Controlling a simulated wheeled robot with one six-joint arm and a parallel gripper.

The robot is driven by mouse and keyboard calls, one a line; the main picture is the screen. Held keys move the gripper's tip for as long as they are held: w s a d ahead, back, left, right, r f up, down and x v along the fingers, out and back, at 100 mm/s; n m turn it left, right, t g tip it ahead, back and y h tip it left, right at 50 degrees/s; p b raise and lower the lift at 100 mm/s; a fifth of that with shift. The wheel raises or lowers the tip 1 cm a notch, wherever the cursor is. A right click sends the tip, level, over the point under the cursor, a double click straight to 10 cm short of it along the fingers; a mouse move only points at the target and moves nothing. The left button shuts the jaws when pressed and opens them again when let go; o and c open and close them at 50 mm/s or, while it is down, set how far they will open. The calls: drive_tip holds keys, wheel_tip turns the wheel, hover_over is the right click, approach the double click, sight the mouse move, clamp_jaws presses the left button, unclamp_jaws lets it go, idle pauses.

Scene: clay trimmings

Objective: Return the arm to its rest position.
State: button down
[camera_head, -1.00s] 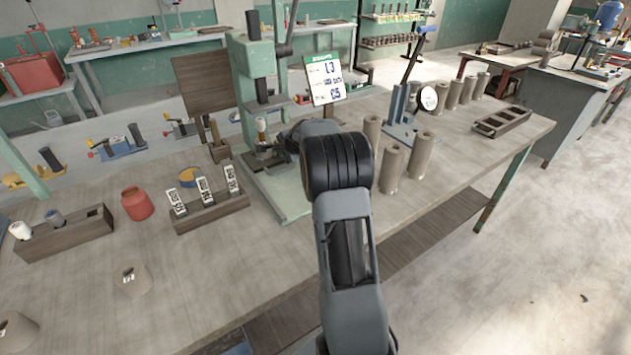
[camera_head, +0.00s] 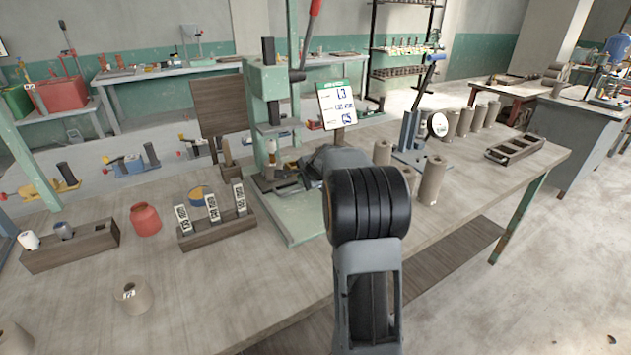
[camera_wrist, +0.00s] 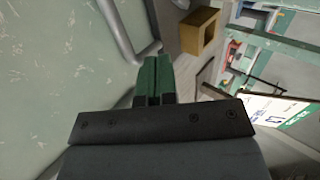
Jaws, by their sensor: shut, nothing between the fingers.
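My gripper (camera_wrist: 154,82) shows in the wrist view as two green fingers side by side, shut with nothing between them. In the head view my arm rises from the bottom centre and hides the gripper behind its dark ribbed joint. The arm reaches over the workbench (camera_head: 270,285), beside the green press (camera_head: 268,100). In the wrist view a pale green surface fills the left side, with a grey bar close to the fingertips. I cannot tell whether the fingers touch anything.
A sign (camera_head: 337,104) stands right of the press. Several clay cylinders (camera_head: 432,180) and a lever tool (camera_head: 415,125) stand to the right. A rack with labelled pieces (camera_head: 215,228), a red jar (camera_head: 145,219) and a wooden block (camera_head: 70,248) are on the left. The front of the bench is mostly clear.

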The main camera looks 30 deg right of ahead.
drive_tip(key=v, duration=0.8)
drive_tip(key=f+n, duration=0.1)
drive_tip(key=s+a+f+n+g, duration=0.1)
drive_tip(key=s+a+f+n, duration=0.1)
drive_tip(key=shift+s+f+g+y, duration=0.25)
drive_tip(key=shift+f+g+y, duration=0.05)
drive_tip(key=shift+f, duration=0.1)
drive_tip(key=s+a+n+g+p, duration=0.1)
drive_tip(key=s+a+n, duration=0.1)
drive_tip(key=s+a, duration=0.1)
drive_tip(key=s+a+n+g+p, duration=0.1)
drive_tip(key=s+a+n+p, duration=0.1)
drive_tip(key=s+a+n, duration=0.1)
drive_tip(key=shift+s+a+r+n+g+y, duration=0.2)
drive_tip(key=shift+s+a+n+g+y, duration=0.15)
drive_tip(key=shift+s+a, duration=0.25)
drive_tip(key=s+a+r+n+g+p, duration=0.1)
drive_tip(key=s+a+r+n+p, duration=0.8)
drive_tip(key=s+a, duration=0.4)
drive_tip(key=shift+s+a+r+n+h, duration=0.2)
drive_tip(key=shift+s+n+h, duration=0.3)
drive_tip(key=shift+s, duration=0.2)
